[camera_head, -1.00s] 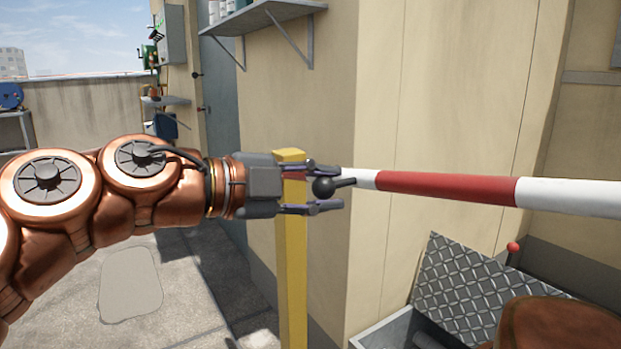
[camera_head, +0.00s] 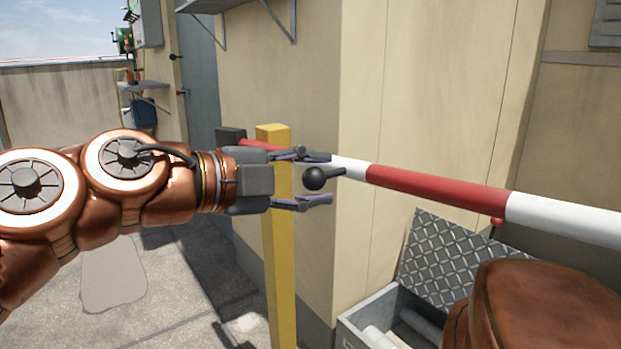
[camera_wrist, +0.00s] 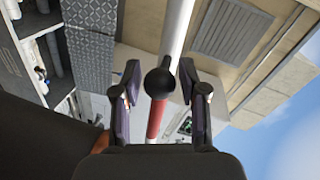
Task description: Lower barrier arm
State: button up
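The red and white barrier arm (camera_head: 437,187) runs from a yellow post (camera_head: 280,230) out to the right edge in the head view, sloping slightly down to the right in the picture. A black ball knob (camera_head: 315,179) on a short stem sticks out from it near the post. My gripper (camera_head: 316,178) is open, one finger above and one below the knob, with gaps on both sides. In the wrist view the knob (camera_wrist: 158,83) sits between the two spread fingers (camera_wrist: 160,88), and the barrier arm (camera_wrist: 178,25) passes behind it.
An open bin with a diamond-plate lid (camera_head: 455,262) and pipes inside stands below the barrier arm. A beige wall (camera_head: 420,90) is close behind. A shelf (camera_head: 215,5) and a blue-grey door (camera_head: 200,80) are behind the post. Paved floor is clear at lower left.

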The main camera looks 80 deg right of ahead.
jog(key=shift+o, duration=0.9)
jog(key=shift+r, duration=0.15)
jog(key=shift+r, duration=4.9)
